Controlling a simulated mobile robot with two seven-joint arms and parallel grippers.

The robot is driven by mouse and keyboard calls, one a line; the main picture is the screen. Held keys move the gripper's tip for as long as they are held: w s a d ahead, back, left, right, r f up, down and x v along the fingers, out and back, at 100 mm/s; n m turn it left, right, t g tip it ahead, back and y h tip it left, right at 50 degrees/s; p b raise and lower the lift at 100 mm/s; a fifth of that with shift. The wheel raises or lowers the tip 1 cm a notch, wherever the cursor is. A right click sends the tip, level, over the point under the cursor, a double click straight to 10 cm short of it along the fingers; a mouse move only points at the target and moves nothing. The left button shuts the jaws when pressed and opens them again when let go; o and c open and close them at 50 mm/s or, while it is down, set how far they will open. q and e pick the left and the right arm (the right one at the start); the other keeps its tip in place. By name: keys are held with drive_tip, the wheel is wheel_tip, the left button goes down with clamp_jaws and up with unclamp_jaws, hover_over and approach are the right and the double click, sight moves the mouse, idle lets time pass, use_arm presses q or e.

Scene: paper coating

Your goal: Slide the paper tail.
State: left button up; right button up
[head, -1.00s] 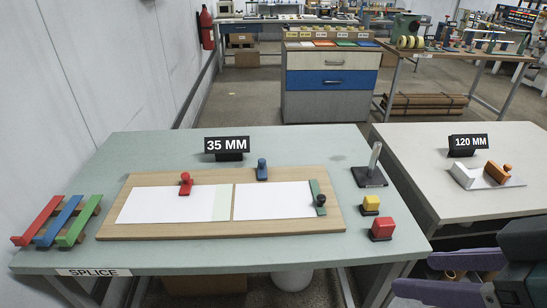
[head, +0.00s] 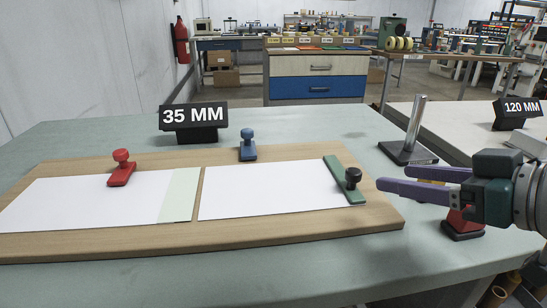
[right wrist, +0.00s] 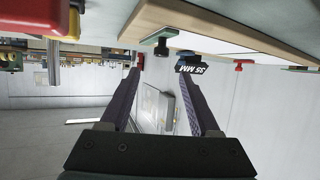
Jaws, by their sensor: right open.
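Two white paper sheets lie flat on a wooden board (head: 300,229). The left sheet (head: 70,202) has a pale green strip (head: 180,196) along its right edge. The right sheet (head: 265,191) lies beside it across a narrow gap. A green bar with a black knob (head: 338,171) lies across the right sheet's right end; it also shows in the right wrist view (right wrist: 161,37). My right gripper (head: 396,178) is open and empty just right of the bar, fingers pointing left towards it, apart from it. In the right wrist view nothing is between its fingers (right wrist: 160,72). My left gripper is out of view.
A red knobbed block (head: 121,169) sits on the left sheet, a blue one (head: 247,146) at the board's back. A metal post on a base (head: 414,130) stands behind my right gripper. A red block (head: 462,228) is partly hidden below it. A 35 MM sign (head: 194,118) stands behind.

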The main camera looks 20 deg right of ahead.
sight(354, 171)
drive_tip(key=b+x, duration=0.1)
drive_tip(key=x, duration=0.7)
drive_tip(key=shift+w+a+f, duration=0.1)
drive_tip(key=shift+w+f, duration=0.05)
drive_tip(key=shift+w, duration=0.15)
clamp_jaws()
idle(1.0)
